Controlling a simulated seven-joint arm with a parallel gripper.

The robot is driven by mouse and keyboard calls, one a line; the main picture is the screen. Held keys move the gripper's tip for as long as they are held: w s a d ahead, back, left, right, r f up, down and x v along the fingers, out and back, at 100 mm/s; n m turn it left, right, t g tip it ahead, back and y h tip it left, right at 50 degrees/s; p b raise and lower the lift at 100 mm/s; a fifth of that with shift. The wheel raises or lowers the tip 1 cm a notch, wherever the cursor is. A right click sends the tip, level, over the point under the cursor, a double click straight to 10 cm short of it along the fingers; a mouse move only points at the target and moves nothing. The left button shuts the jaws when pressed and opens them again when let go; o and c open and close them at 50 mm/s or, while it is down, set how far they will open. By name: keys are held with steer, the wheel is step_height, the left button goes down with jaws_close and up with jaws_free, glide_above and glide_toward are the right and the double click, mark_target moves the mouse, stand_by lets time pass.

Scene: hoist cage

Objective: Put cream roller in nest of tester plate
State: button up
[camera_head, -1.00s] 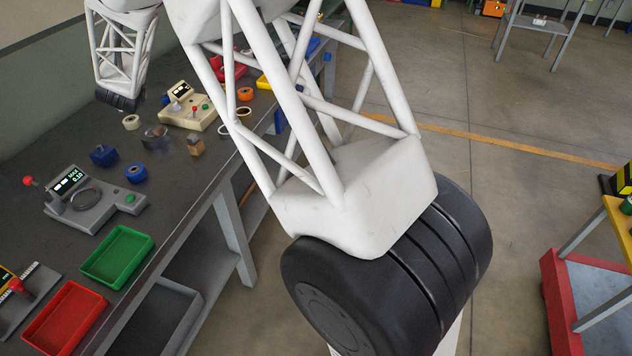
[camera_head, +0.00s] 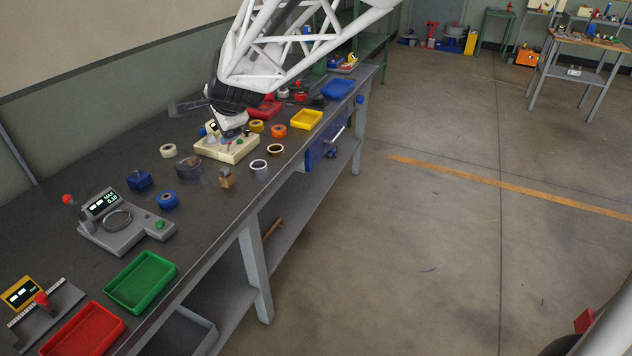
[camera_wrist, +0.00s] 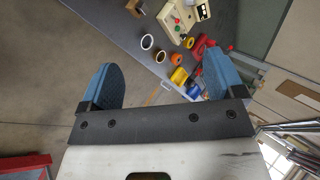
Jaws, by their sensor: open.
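A cream, ring-shaped roller (camera_head: 167,151) lies on the dark bench, left of a cream tester (camera_head: 228,149) with a small screen. A grey tester (camera_head: 125,238) with a screen, a red-knobbed lever and a round ring nest (camera_head: 117,220) stands nearer on the bench. I cannot tell which tester carries the named plate; my arm partly covers the cream one. In the wrist view my gripper (camera_wrist: 163,86) is open and empty, blue fingertips wide apart, away from the bench. The cream tester (camera_wrist: 182,18) shows there at the top; the cream roller does not.
Green (camera_head: 141,281), red (camera_head: 84,331) and yellow (camera_head: 306,119) trays line the front edge. Floor right of the bench is open.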

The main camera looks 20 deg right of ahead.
steer(key=s+d+f+n+g+h, duration=0.1)
steer(key=s+d+n, duration=0.3)
steer(key=s, duration=0.8)
steer(key=s+d+f+n+g+h, duration=0.1)
steer(key=s+d+n, duration=0.4)
steer(key=s, duration=0.7)
steer(key=s+d+f+n+g+h, duration=0.1)
steer(key=s+d+f+n+g, duration=0.1)
steer(key=s, duration=1)
steer(key=d+n+g, duration=0.1)
steer(key=d+n, duration=0.1)
steer(key=d, duration=0.1)
steer(key=shift+s+d+n+g, duration=0.2)
steer(key=shift+d+n+g, duration=0.1)
steer(key=shift+o, duration=0.3)
